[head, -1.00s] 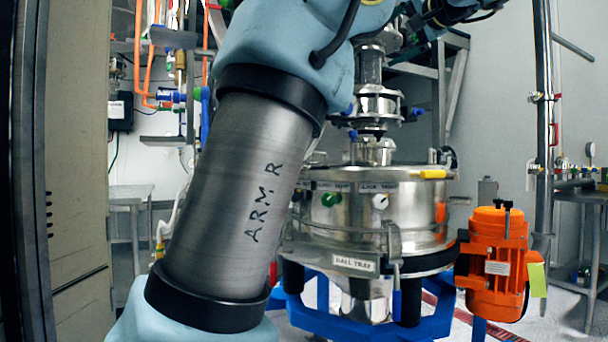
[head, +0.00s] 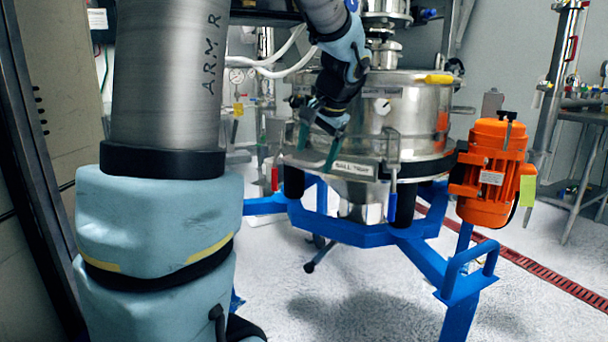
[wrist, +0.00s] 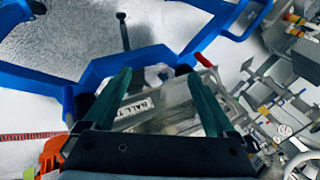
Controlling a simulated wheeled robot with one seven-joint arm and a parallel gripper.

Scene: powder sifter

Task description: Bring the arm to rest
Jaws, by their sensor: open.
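My gripper (head: 317,150) hangs in front of the steel sifter (head: 408,128), near the left part of its lower rim. Its two green fingers point downward and stand apart with nothing between them. In the wrist view the fingers of my gripper (wrist: 158,78) are spread. Behind them are the sifter's label plate (wrist: 134,108) and the blue stand (wrist: 145,60). My arm's thick grey link rises at the left of the head view. I cannot tell whether the fingers touch the sifter.
The blue stand (head: 375,235) carries the sifter over a speckled floor (head: 340,295). An orange motor (head: 492,170) sits at the sifter's right. A beige cabinet (head: 58,75) stands close at the far left. The floor in front of the stand is clear.

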